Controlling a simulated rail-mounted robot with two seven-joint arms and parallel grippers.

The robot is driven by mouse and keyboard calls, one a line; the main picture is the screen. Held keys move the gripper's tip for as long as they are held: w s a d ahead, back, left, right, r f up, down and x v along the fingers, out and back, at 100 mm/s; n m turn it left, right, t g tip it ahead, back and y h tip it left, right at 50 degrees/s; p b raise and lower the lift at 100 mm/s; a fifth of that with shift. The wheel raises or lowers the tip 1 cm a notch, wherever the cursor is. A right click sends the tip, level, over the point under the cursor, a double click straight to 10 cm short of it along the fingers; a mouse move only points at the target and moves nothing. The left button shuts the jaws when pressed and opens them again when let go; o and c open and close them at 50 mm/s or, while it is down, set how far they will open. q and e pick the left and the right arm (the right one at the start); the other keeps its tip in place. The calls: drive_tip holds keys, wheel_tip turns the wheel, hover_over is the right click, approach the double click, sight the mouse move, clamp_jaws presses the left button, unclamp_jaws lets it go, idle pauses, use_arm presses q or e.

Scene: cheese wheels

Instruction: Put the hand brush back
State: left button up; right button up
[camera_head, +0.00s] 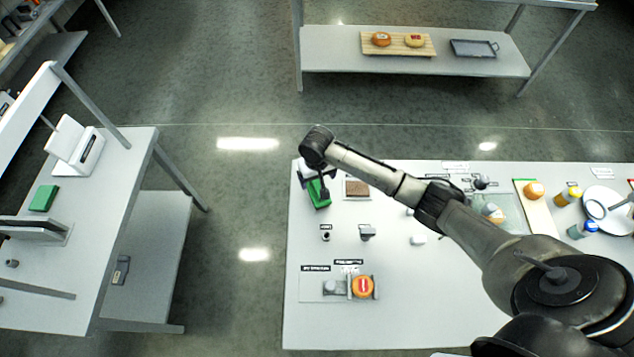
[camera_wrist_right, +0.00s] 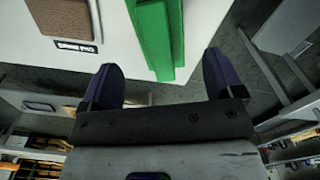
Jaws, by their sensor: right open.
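A long green block (camera_head: 319,197), which looks like the hand brush, lies at the far left corner of the white table. It also shows in the right wrist view (camera_wrist_right: 155,35), reaching between the two fingers. My right gripper (camera_wrist_right: 159,72) is open, with a dark finger on either side of the green block's near end. I cannot tell whether the fingers touch it. In the head view the right wrist hides part of the block. A brown square pad (camera_head: 357,188) with a small label lies to its right; it also shows in the right wrist view (camera_wrist_right: 68,14). My left gripper is out of view.
A cheese wheel (camera_head: 363,287) stands at the table's front left. Small labelled items (camera_head: 367,232) lie mid-table. A plate (camera_head: 606,211), bottles (camera_head: 583,230) and a board (camera_head: 537,215) are at the right. A shelf table (camera_head: 114,215) stands left across a floor gap.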

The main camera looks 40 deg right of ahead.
sight(317, 183)
wheel_tip(317, 183, up, 6)
drive_tip(key=s+a+f+n+t+y, duration=0.1)
drive_tip(key=s+a+f+n, duration=0.4)
drive_tip(key=s+a, duration=0.65)
drive_tip(key=s+d+r+t, duration=0.1)
drive_tip(key=s+r+t, duration=0.1)
drive_tip(key=s, duration=1.6)
drive_tip(key=shift+s+r+n+t+h, duration=0.3)
drive_tip(key=shift+r+n+h, duration=0.1)
drive_tip(key=shift+r, duration=0.4)
